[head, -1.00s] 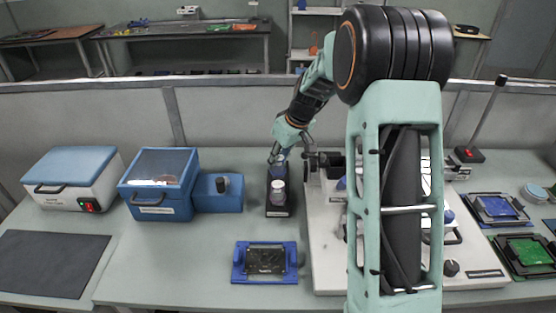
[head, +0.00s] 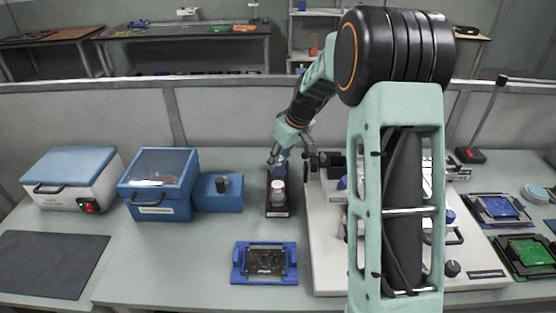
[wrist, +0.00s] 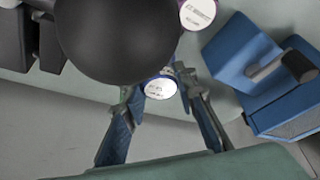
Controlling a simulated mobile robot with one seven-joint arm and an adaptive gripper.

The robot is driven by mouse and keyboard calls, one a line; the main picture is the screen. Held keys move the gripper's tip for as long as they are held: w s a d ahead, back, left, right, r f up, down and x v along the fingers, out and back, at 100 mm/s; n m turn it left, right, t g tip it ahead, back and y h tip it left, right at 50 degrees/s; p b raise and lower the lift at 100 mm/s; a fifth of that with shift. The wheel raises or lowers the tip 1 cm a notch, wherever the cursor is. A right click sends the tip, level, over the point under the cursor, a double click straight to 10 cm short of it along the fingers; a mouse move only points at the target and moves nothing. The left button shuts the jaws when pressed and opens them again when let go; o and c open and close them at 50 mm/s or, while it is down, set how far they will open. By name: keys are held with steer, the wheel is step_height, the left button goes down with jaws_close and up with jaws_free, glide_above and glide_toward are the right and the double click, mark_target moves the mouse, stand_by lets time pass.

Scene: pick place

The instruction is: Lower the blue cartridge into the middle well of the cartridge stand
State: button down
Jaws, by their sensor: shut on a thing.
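The blue cartridge (wrist: 160,88) shows in the wrist view as a white labelled disc with a blue-purple rim, between my fingertips. My gripper (head: 276,160) is shut on it, over the back part of the dark cartridge stand (head: 278,212) in the head view. The stand is long and narrow. A white-topped cartridge (head: 278,188) stands upright nearer its front; a similar purple-rimmed cartridge (wrist: 198,12) shows at the top of the wrist view. The middle well and the held cartridge's lower end are hidden, so I cannot tell how deep it sits.
A blue box with a dark knob (head: 220,192) stands left of the stand. A white machine base (head: 325,265) is close on its right. A blue-framed circuit board (head: 265,262) lies in front. A large dark round shape (wrist: 115,35) blocks part of the wrist view.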

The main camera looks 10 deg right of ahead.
steer(key=shift+f+b, duration=1.25)
steer(key=shift+b, duration=0.05)
stand_by(0.4)
stand_by(0.4)
steer(key=c, duration=1.5)
jaws_free()
steer(key=c, duration=0.3)
steer(key=shift+c, duration=0.2)
steer(key=shift+r+p, duration=2.05)
steer(key=shift+r, duration=1.5)
steer(key=shift+b, duration=0.3)
